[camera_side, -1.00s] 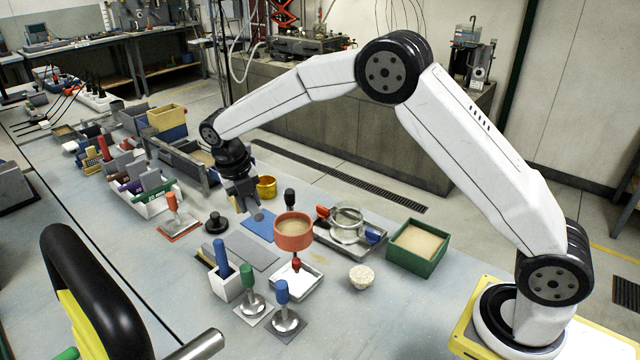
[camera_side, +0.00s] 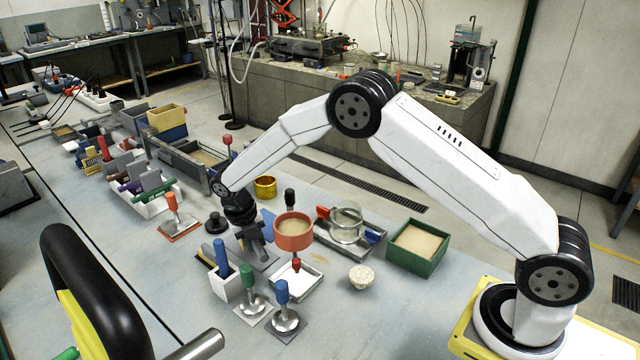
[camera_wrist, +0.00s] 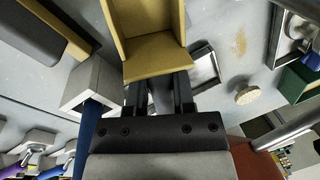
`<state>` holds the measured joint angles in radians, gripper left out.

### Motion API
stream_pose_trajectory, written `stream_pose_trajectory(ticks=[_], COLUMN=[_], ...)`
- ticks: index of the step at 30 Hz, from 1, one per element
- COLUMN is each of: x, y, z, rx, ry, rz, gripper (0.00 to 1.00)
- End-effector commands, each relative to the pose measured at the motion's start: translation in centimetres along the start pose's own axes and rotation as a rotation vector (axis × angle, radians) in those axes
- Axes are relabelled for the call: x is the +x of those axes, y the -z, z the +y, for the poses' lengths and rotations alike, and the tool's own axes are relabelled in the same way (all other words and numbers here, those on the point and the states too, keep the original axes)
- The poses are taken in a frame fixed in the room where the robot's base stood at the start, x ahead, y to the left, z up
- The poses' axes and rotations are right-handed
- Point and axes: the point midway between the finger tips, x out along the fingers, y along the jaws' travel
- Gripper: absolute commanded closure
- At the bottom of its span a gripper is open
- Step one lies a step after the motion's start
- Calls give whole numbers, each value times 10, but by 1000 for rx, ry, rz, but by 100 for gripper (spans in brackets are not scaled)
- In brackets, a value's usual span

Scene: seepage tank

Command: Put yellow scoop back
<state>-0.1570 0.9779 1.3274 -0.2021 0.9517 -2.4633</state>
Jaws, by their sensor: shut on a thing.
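My gripper (camera_wrist: 160,95) is shut on the yellow scoop (camera_wrist: 152,55), whose open, angular body juts out ahead of the fingers in the wrist view. In the side view my gripper (camera_side: 258,252) points down over the grey mat (camera_side: 268,262), between the white holder with the blue handle and the orange-red bowl. I cannot make out the scoop clearly there, as my gripper and wrist hide most of it. Whether it touches the mat I cannot tell.
The white holder (camera_side: 226,285) stands close left of my gripper, and the orange-red bowl (camera_side: 293,243) close right. A white tray (camera_side: 297,282), a pale round lump (camera_side: 362,277) and a green sand box (camera_side: 418,262) lie further right. Two metal tampers (camera_side: 252,304) stand in front.

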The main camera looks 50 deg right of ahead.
Motion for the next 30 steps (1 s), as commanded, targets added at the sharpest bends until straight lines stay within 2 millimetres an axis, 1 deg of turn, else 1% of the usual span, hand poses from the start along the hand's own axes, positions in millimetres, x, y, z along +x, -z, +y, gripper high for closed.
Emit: stream_pose_trajectory(ticks=[6,9,23,24,27,30], x=[24,31,36,36,36,36], y=[0,0,0,0,0,0], z=[4,6,7,7,7,7], rx=[0,0,0,0,0,0], ry=[1,0,0,0,0,0], rz=[1,0,0,0,0,0], gripper=[100,100,100,63,34,34])
